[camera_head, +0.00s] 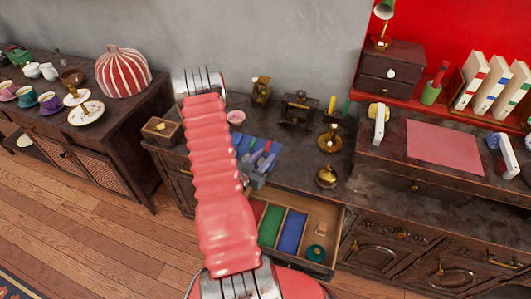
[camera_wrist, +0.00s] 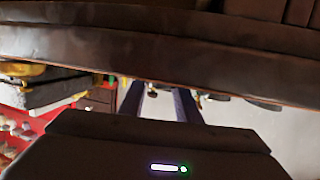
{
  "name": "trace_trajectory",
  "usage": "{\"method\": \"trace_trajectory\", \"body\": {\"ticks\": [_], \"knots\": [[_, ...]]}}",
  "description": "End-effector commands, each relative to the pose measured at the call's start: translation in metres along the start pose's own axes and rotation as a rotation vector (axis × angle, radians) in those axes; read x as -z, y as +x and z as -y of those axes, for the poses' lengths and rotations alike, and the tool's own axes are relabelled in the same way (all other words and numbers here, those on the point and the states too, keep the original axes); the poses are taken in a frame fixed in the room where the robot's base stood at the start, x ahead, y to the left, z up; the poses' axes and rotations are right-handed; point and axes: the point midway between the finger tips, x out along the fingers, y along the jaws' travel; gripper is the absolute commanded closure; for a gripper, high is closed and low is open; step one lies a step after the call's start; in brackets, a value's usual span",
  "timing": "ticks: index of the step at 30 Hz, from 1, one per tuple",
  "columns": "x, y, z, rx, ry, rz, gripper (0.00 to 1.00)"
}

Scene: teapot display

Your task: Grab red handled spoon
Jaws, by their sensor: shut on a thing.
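My gripper (camera_head: 256,181) is small and partly hidden behind my arm in the head view, low at the front edge of the dark cabinet top. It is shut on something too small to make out. Just behind it lies a blue mat (camera_head: 246,141) with several slim items on it. A small reddish spot shows among them, but I cannot tell whether it is the red handled spoon. No spoon can be told apart in the wrist view, where a dark edge (camera_wrist: 170,62) crosses in front.
An open drawer (camera_head: 325,228) with green and blue compartments sticks out below my gripper. A brass bell (camera_head: 326,177), a candle holder (camera_head: 330,138) and a wooden box (camera_head: 160,130) stand on the cabinet top. A striped teapot cover (camera_head: 123,72) stands on the left cabinet.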

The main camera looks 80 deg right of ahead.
Motion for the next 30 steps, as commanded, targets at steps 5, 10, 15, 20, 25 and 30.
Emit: {"method": "trace_trajectory", "body": {"ticks": [5, 10, 15, 20, 25, 30], "knots": [[0.0, 0.0, 0.0, 0.0, 0.0, 0.0, 0.91], [0.0, 0.0, 0.0, 0.0, 0.0, 0.0, 0.91], [0.005, -0.001, 0.0, 0.0, 0.001, -0.001, 0.91], [0.018, -0.003, 0.001, 0.001, 0.001, -0.002, 0.91], [0.038, -0.007, 0.001, 0.001, 0.003, -0.002, 0.91], [0.062, -0.012, 0.001, 0.001, 0.003, -0.003, 0.91]]}}
